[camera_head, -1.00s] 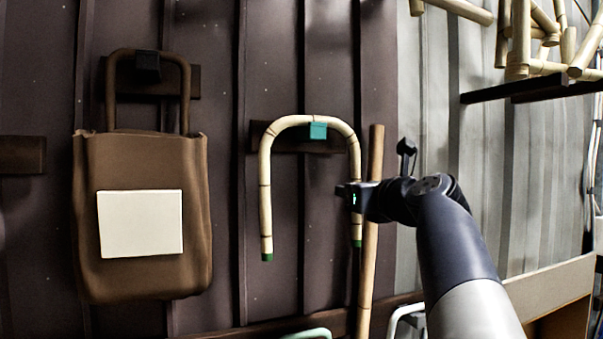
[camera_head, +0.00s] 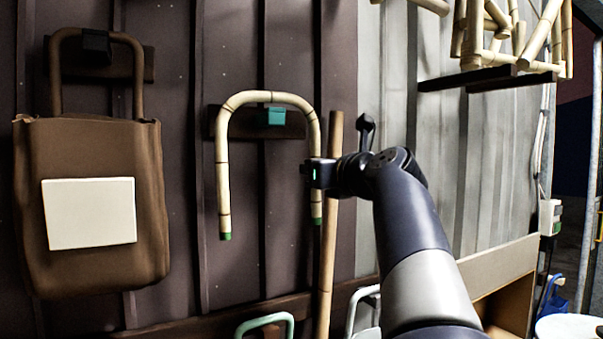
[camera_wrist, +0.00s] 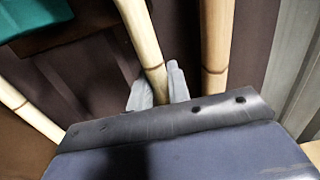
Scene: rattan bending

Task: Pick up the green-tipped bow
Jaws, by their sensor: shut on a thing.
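The green-tipped bow (camera_head: 222,175) is a pale, upside-down U of jointed rattan with a green end on each leg. It is upright against the dark wall, its arch just above a teal peg (camera_head: 272,117); I cannot tell if they touch. My gripper (camera_head: 314,173) is shut on the bow's right leg, above its green tip. In the wrist view the two grey fingers (camera_wrist: 158,88) sit on either side of the leg (camera_wrist: 142,35). The green tips are out of the wrist view.
A brown pole (camera_head: 328,250) stands close to the right of the held leg. A brown bag (camera_head: 90,270) with a white panel hangs at left. Rattan pieces (camera_head: 500,50) rest on a dark shelf (camera_head: 470,80) at upper right. Green-rimmed (camera_head: 265,322) and white-rimmed items stand below.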

